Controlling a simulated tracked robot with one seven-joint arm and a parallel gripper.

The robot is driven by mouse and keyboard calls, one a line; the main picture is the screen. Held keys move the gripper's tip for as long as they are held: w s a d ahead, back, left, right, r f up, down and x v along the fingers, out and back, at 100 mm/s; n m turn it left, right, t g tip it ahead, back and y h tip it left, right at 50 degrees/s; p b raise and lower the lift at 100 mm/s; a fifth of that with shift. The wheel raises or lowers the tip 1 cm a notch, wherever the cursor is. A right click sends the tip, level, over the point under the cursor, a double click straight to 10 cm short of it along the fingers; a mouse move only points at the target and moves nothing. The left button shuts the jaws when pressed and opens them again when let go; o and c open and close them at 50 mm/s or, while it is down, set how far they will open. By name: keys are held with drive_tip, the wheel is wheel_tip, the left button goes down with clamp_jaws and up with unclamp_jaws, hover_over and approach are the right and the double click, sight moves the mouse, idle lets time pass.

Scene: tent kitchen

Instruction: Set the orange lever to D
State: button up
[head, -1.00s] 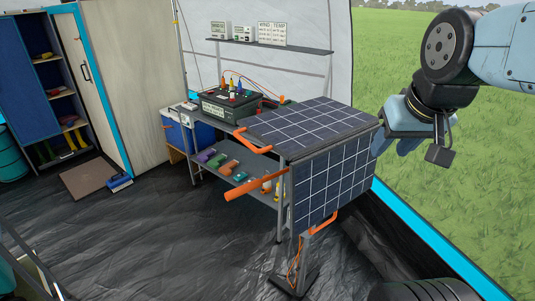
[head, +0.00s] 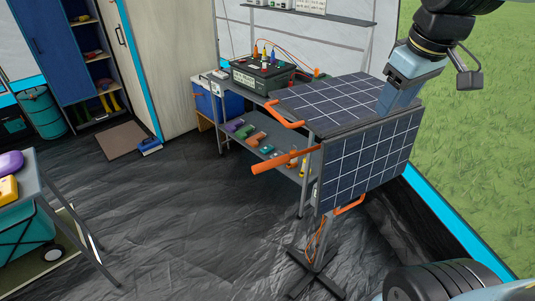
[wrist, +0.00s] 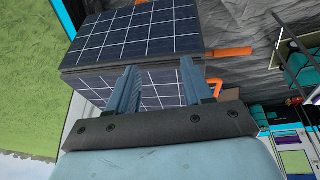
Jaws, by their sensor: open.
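A long orange lever (head: 285,161) sticks out to the left from the solar panel stand, below the top panel (head: 325,100) and beside the hanging front panel (head: 368,163). I see no letter D or scale by it. My gripper (head: 398,100) is at the right end of the top panel, well right of the lever; whether it touches the panel I cannot tell. In the wrist view my gripper (wrist: 158,82) is open and empty, with both panels beyond its fingers. An orange bar (wrist: 230,52) shows there right of the panels; I cannot tell which orange part it is.
Orange handles sit on the top panel (head: 287,116) and the front panel (head: 350,205). Behind stands a shelf table with a black battery box (head: 262,76) and coloured items. A grey cart (head: 30,180) stands at left. The dark floor (head: 180,220) between is clear.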

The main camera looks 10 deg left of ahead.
drive_tip(key=w+a+f+n+g+h, duration=0.1)
drive_tip(key=w+a+f+n+g, duration=0.15)
drive_tip(key=a+n, duration=0.5)
drive_tip(key=w+a+f+n+g, duration=0.1)
drive_tip(key=w+a+f+n, duration=0.3)
drive_tip(key=a, duration=0.6)
drive_tip(key=w+a+f+n+g+h, duration=0.1)
drive_tip(key=w+a+f+n+g, duration=0.1)
drive_tip(key=a+n, duration=0.55)
drive_tip(key=shift+m, duration=0.5)
drive_tip(key=x, duration=1.3)
drive_tip(key=shift+a+f, duration=0.1)
drive_tip(key=shift+a, duration=0.25)
clamp_jaws()
